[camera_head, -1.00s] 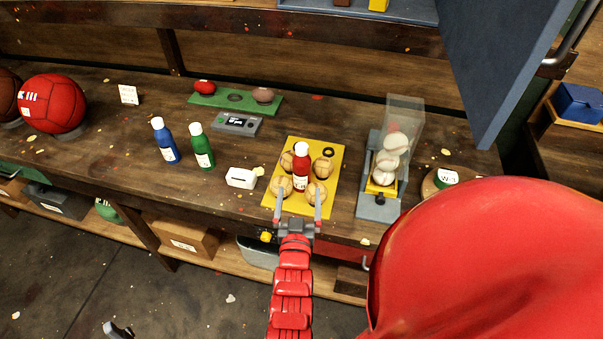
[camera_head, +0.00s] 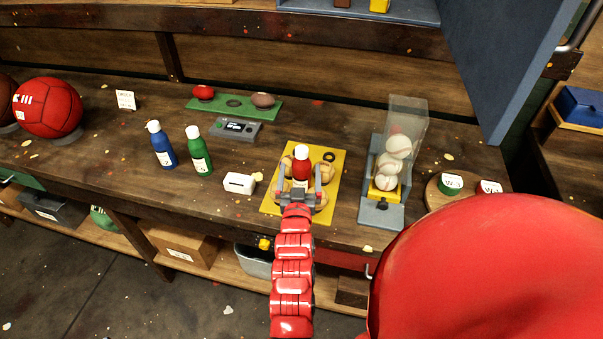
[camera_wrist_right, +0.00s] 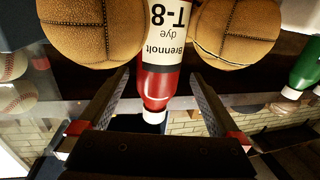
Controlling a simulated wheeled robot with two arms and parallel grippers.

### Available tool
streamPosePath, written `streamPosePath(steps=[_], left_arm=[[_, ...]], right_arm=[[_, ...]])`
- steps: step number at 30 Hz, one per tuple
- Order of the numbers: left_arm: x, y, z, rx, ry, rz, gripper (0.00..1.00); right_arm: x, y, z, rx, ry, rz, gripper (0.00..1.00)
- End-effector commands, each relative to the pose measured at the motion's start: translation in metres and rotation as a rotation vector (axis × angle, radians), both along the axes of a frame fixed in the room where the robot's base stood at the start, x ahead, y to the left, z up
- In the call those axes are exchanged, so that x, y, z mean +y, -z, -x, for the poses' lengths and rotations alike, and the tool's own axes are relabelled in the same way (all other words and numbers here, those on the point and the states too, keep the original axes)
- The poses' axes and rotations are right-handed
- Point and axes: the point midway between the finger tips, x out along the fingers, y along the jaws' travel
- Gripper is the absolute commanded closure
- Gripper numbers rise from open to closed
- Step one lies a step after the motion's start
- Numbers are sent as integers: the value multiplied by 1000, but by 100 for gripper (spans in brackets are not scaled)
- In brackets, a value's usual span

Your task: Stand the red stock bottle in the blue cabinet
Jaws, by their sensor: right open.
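The red stock bottle (camera_head: 301,168) has a white cap and stands upright on a yellow tray (camera_head: 334,160) among several tan stitched balls (camera_head: 325,170). My right gripper (camera_head: 299,178) is open, with one finger on each side of the bottle. In the right wrist view the bottle (camera_wrist_right: 157,85) appears upside down between the spread fingers (camera_wrist_right: 160,82), with gaps on both sides. Its label reads "Brennolt dye T-8". The blue cabinet (camera_head: 415,12) is at the top right, cut off by the frame, its blue door (camera_head: 495,60) swung open. My left gripper is out of view.
A blue bottle (camera_head: 162,146) and green bottle (camera_head: 199,152) stand left of the tray, near a small white box (camera_head: 239,183). A clear ball dispenser (camera_head: 397,150) stands close on the right. The bench behind the tray is fairly clear.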

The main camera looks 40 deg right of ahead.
Motion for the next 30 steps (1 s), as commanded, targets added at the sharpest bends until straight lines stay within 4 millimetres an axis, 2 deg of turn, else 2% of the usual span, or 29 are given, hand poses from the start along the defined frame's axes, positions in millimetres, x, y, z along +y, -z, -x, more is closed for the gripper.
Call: streamPosePath(steps=[6, 9, 13, 20, 30], left_arm=[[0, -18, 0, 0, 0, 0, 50], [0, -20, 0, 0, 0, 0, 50], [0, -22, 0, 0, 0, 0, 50], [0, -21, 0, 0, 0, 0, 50], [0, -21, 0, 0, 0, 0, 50]], right_arm=[[-20, -3, -19, 2, 3, 1, 1], [-28, -2, -30, -1, 4, -1, 1], [-33, 1, -37, 2, 2, -3, 1], [-33, 2, -38, 0, 1, -1, 1], [-33, 1, -38, -1, 1, -1, 61]])
